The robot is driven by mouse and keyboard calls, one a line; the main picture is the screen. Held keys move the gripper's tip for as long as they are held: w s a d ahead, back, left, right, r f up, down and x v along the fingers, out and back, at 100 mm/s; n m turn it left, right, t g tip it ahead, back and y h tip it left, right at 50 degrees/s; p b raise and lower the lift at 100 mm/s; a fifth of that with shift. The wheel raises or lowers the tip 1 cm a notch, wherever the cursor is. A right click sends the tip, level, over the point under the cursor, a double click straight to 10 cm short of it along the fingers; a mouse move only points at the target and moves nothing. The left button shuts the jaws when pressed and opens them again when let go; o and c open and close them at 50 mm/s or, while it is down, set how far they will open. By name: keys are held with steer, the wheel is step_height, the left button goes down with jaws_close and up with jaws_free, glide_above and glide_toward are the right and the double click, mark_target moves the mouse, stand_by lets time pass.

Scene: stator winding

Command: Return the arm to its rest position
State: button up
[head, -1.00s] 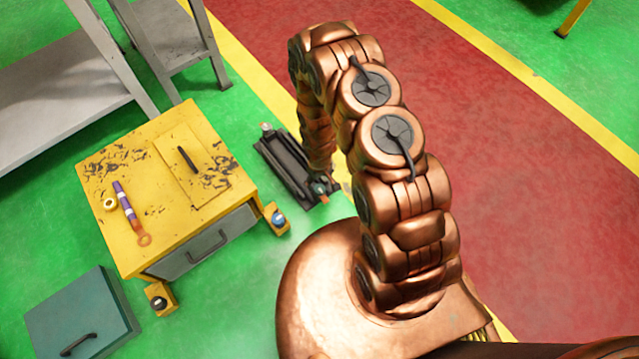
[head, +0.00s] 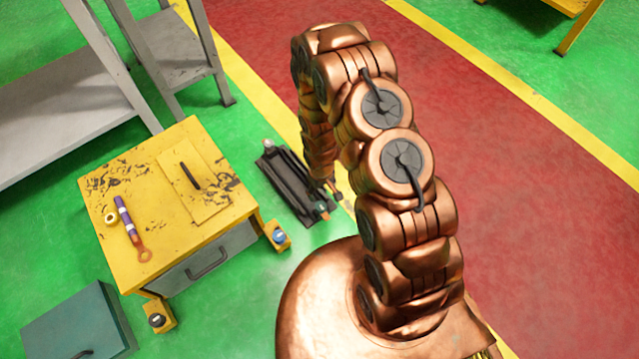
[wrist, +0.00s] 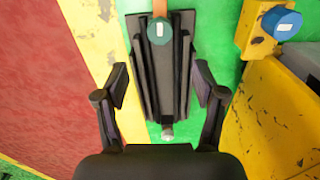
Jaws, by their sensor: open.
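My copper arm (head: 385,175) is raised and folded in the head view, rising from my base and bending over at the top, with its far end hanging down on the left side. My gripper (wrist: 160,72) is open in the wrist view, its two black fingers spread apart with nothing held between them. It points down at a dark slotted device (wrist: 163,85) on the green floor, which shows between the fingers. In the head view the gripper itself is small, dark and hard to make out by the device (head: 285,182).
A worn yellow drawer cabinet (head: 140,235) stands left of my arm, with a purple-and-white tool (head: 124,215) and a ring (head: 111,219) on top. A teal box (head: 75,325) is at lower left and a grey shelf (head: 60,110) at upper left. The red walkway (head: 500,160) is clear.

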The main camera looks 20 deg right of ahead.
steer(key=s+d+r+m+p, duration=0.15)
steer(key=r+p, duration=0.55)
steer(key=r, duration=1.4)
steer(key=s+r+p, duration=0.2)
steer(key=r+p, duration=0.6)
steer(key=r, duration=1.4)
steer(key=s+r+p, duration=0.5)
steer(key=s+r, duration=0.2)
steer(key=r, duration=0.4)
steer(key=s+a+r+m+g+p, duration=0.1)
steer(key=s+r+p, duration=0.4)
steer(key=s+r, duration=0.3)
steer(key=s+r+p, duration=0.5)
steer(key=s+r, duration=0.3)
steer(key=r, duration=0.7)
steer(key=shift+a+r+m+g, duration=0.2)
steer(key=shift+r+m+g, duration=0.1)
steer(key=shift+m+g, duration=0.1)
